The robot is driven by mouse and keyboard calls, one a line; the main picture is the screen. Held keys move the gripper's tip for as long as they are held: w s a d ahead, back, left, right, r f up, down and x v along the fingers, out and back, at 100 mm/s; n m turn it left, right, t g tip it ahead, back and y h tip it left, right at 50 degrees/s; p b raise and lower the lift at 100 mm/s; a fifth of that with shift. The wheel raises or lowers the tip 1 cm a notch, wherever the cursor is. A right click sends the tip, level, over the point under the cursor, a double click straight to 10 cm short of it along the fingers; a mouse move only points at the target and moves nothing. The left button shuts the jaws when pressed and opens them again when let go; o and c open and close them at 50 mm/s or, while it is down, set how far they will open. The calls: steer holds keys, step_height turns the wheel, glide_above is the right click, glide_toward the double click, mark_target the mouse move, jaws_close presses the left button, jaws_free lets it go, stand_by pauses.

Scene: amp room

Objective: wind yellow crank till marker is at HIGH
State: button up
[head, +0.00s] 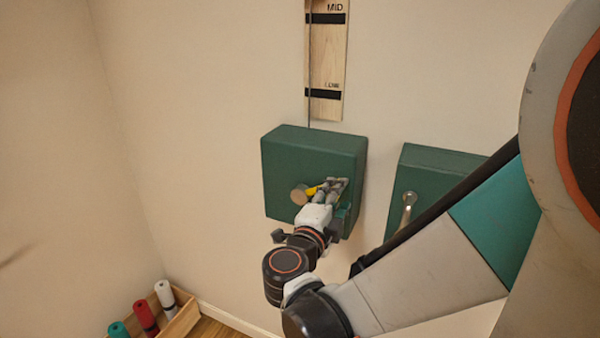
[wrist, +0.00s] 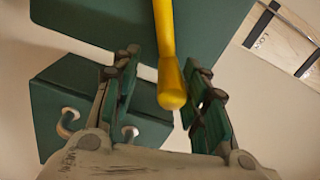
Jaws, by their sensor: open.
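The yellow crank (head: 313,190) is on the front of a dark green wall box (head: 290,150), partly hidden by my gripper (head: 337,186). In the wrist view, the yellow crank (wrist: 168,55) lies between the two fingers of my gripper (wrist: 163,72), with gaps on both sides. My gripper is open. Above the box, a wooden board (head: 325,65) has black bands labelled MID and LOW, and a thin dark line runs down it to the box. The HIGH label and the marker are not in view.
A second green box (head: 440,160) with a metal handle (head: 408,203) hangs to the right, partly behind my arm. A wooden crate (head: 182,322) with teal, red and white rolls stands on the floor at lower left. The wall left of the first box is clear.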

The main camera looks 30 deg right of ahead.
steer(key=v, duration=1)
steer(key=shift+s, duration=0.2)
steer(key=shift+w+f, duration=0.1)
